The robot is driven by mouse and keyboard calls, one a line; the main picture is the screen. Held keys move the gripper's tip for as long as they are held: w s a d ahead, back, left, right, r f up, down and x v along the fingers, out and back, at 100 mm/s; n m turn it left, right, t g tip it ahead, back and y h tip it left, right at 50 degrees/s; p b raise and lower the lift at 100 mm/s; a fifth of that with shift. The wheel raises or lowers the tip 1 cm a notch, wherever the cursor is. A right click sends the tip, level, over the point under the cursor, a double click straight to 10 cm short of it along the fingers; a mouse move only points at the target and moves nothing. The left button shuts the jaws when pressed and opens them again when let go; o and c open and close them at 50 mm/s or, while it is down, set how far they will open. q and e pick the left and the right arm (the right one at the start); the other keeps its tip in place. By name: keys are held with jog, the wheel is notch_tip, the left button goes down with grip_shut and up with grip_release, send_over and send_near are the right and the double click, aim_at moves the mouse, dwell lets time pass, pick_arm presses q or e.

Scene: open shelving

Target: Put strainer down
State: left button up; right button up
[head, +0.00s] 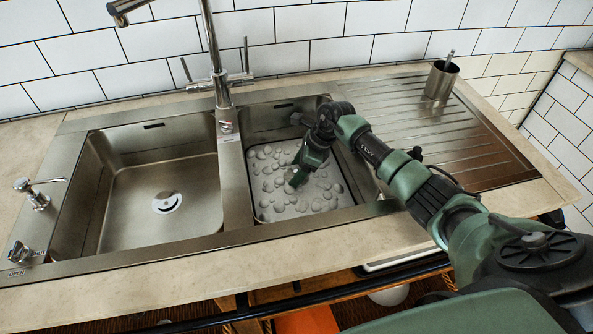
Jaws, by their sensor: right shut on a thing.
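My right gripper (297,179) reaches down into the right sink basin (262,119), its green fingers pointing down and to the left. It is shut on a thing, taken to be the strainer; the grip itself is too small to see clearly. Below and around the fingers is a pale rectangular surface (291,207) dotted with grey rounded spots, filling most of the basin's lower part. I cannot tell whether this is the strainer or the basin's contents. My left gripper is not in view.
The left basin (120,225) is empty except for its round drain (166,202). A tall faucet (217,60) stands between the basins at the back. A metal cup (441,80) with a utensil stands on the ridged drainboard (410,115). A soap dispenser (38,194) is at left.

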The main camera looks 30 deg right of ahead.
jog(key=shift+f, duration=0.3)
jog(key=shift+r, duration=0.1)
jog(key=o, duration=1.3)
jog(key=shift+s+f, duration=0.1)
jog(key=shift+f, duration=0.1)
jog(key=shift+s+a+f, duration=0.1)
jog(key=shift+s, duration=0.05)
jog(key=shift+r+p, duration=0.35)
jog(key=shift+r, duration=0.15)
jog(key=shift+r+p, duration=0.5)
jog(key=v, duration=0.5)
jog(key=b+v, duration=0.1)
jog(key=v, duration=0.5)
jog(key=shift+d+r, duration=0.25)
jog(key=shift+r, duration=0.1)
jog(key=shift+w+r, duration=0.1)
jog(key=shift+w, duration=0.1)
